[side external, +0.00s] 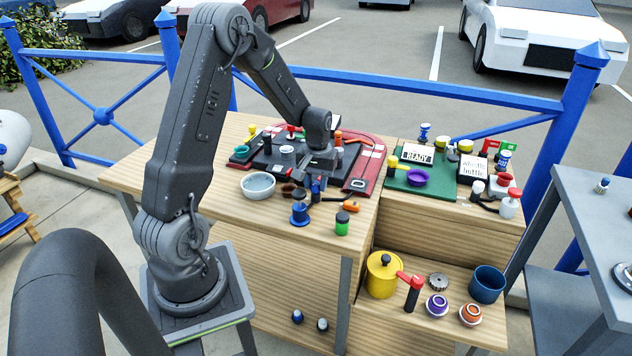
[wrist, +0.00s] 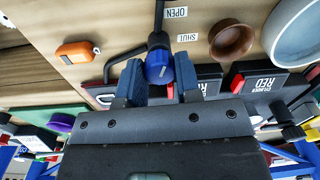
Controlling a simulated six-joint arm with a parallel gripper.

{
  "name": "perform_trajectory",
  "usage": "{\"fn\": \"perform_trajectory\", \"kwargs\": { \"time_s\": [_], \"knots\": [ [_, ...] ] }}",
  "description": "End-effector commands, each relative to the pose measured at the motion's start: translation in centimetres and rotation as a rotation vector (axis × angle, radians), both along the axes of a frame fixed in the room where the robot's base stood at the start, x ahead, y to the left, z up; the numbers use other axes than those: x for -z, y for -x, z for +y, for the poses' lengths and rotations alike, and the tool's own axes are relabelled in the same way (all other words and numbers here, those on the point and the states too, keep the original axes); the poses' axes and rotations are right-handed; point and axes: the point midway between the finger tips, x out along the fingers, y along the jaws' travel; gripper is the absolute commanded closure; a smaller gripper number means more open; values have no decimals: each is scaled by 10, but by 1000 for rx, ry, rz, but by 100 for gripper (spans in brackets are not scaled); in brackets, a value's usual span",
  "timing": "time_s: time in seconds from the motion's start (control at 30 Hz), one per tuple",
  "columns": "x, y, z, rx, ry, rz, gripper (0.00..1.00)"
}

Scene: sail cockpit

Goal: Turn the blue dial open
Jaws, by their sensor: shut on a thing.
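The blue dial (wrist: 159,68) sits between the two fingers of my gripper (wrist: 160,82) in the wrist view, with a finger on each side of it. A dark stem (wrist: 158,40) runs from the dial toward the top of the picture. The labels OPEN (wrist: 176,13) and SHUT (wrist: 187,38) lie on the wood beside the stem. In the side external view my gripper (side external: 316,182) is low at the front edge of the dark board on the bench. The dial is small there and partly hidden by the fingers.
A grey-white bowl (side external: 258,186) and a brown cup (wrist: 232,40) stand near my gripper. An orange item (wrist: 77,51), a blue spool-like piece (side external: 300,215) and a green jar (side external: 342,224) are close by. Bare wood (side external: 260,230) lies toward the bench front.

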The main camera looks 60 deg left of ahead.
Motion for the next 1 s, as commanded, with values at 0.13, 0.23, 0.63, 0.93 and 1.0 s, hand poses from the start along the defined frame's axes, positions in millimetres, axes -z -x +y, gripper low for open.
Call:
{"fn": "perform_trajectory", "kwargs": {
  "time_s": [0.13, 0.23, 0.63, 0.93, 1.0],
  "knots": [
    [-1, -1, 1, 0, -3, -4, 92],
    [-1, -1, 1, 1, -2, -3, 60],
    [0, 0, 0, 1, -1, -1, 43],
    [-36, -2, 0, 1, -4, -6, 43],
    [-52, -2, 0, 1, -6, -7, 43]
  ]
}}
